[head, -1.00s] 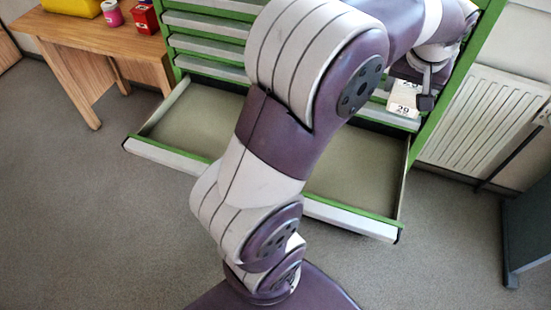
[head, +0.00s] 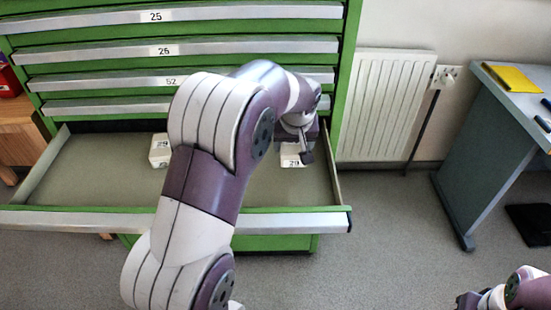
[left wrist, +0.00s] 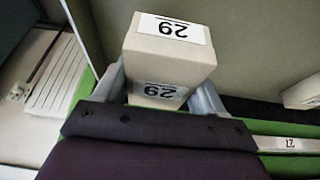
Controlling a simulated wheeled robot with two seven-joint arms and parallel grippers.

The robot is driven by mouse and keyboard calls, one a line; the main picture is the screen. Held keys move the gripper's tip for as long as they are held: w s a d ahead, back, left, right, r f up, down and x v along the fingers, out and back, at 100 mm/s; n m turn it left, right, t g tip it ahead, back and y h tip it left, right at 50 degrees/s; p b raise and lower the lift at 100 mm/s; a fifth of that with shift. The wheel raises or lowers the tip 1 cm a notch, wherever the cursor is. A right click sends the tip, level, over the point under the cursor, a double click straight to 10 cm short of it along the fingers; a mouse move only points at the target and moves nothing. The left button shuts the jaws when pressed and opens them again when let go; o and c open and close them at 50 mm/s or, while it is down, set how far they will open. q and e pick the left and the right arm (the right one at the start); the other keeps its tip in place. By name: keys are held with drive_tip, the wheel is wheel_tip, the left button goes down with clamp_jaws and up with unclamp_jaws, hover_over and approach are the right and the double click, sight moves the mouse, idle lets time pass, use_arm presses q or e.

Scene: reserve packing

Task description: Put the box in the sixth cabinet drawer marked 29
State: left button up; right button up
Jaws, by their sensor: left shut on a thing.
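My left gripper (head: 300,135) is shut on a pale box (head: 293,160) marked 29. In the left wrist view the box (left wrist: 165,52) sits between the two fingers, with 29 labels on two faces. In the head view it shows over the back right of an open drawer (head: 100,188) of the green cabinet (head: 350,60). I cannot tell whether it touches the drawer floor. A second pale box (head: 159,150) with a 29 label lies in the drawer, left of my arm. My right gripper (head: 467,300) barely shows at the bottom right; its fingers are unclear.
Closed drawers, including those marked 25 (head: 155,16) and 26 (head: 164,50), are above the open one. A white radiator (head: 385,105) is right of the cabinet. A grey desk (head: 490,145) stands farther right, and a wooden table (head: 22,140) at the left. Open floor lies in front.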

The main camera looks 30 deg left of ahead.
sight(282, 146)
use_arm(q)
drive_tip(key=a+f, duration=0.1)
drive_tip(key=a, duration=0.1)
drive_tip(key=shift+s+a+f, duration=0.3)
drive_tip(key=shift+f, duration=0.05)
wheel_tip(282, 146, down, 4)
drive_tip(key=shift+s+a+r+b, duration=0.1)
drive_tip(key=shift+r+b, duration=0.05)
drive_tip(key=shift+b, duration=0.3)
drive_tip(key=shift+f, duration=0.25)
drive_tip(key=shift+f, duration=0.1)
drive_tip(key=o, duration=1.1)
drive_tip(key=shift+r, duration=0.2)
drive_tip(key=p+v, duration=0.1)
drive_tip(key=v, duration=1.1)
drive_tip(key=shift+p, duration=0.4)
